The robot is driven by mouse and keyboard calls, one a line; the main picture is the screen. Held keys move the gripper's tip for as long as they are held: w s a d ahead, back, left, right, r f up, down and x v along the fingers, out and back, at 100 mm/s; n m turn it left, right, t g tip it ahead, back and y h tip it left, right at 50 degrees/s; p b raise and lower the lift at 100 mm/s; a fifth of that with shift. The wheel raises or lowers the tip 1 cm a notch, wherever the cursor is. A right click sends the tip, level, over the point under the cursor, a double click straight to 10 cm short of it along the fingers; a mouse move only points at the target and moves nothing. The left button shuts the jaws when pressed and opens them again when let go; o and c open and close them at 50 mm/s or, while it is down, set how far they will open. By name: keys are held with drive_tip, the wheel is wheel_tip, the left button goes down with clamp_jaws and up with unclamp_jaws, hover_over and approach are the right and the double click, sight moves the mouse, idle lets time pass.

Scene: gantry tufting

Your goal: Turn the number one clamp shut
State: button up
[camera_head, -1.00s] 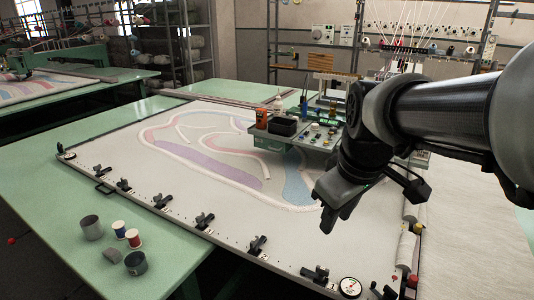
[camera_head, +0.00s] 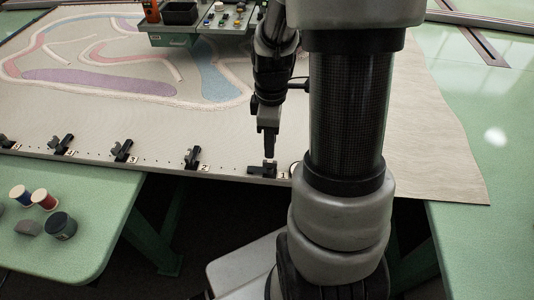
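The number one clamp (camera_head: 260,171) is a small black toggle clamp on the near edge of the pale cloth frame (camera_head: 225,172). A white tag marked 1 sits just to its right. My gripper (camera_head: 269,153) points straight down just above the clamp, close to its upright part. I cannot tell whether they touch. The fingers look dark and narrow from here, and I cannot make out a gap between them. My arm hides what lies right of the clamp, including most of a round white dial.
More black clamps with number tags line the same edge to the left, such as clamp two (camera_head: 192,158) and clamp three (camera_head: 123,151). A green tool carriage (camera_head: 172,37) stands on the cloth behind. Thread spools (camera_head: 44,199) and a dark cup (camera_head: 61,226) stand on the green table at left.

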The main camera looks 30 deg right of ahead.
sight(270, 161)
wheel_tip(270, 161, down, 7)
drive_tip(key=shift+b, duration=0.35)
clamp_jaws()
